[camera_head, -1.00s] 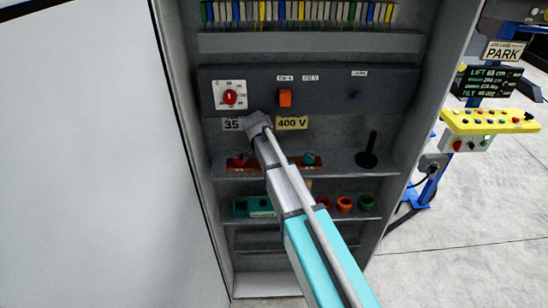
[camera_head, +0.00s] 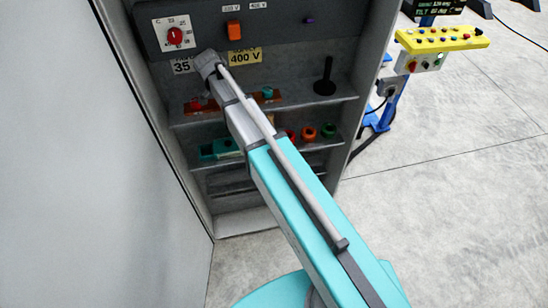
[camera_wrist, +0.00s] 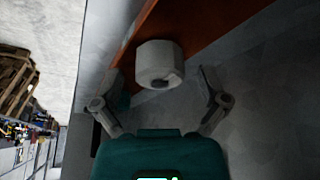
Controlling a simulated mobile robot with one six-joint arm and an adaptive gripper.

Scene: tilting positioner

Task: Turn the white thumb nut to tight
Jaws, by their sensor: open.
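The white thumb nut (camera_wrist: 157,62) shows in the wrist view as a pale, rounded block with a dark hole in its near face. It sits against an orange-red strip (camera_wrist: 135,35). My gripper (camera_wrist: 161,76) is open, with one finger to the left of the nut and one to the right. Clear gaps show between the nut and both fingers. How far the fingertips are from the nut in depth I cannot tell. In the head view my arm reaches into the grey cabinet, and neither the nut nor the fingers can be made out there.
The cabinet's panel (camera_head: 275,38) carries a red knob (camera_head: 175,36) and an orange switch (camera_head: 234,31). A shelf below holds a black upright handle (camera_head: 325,78). Coloured rings, one orange (camera_head: 308,132), lie lower down. A yellow control box (camera_head: 440,40) stands right; open floor lies before it.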

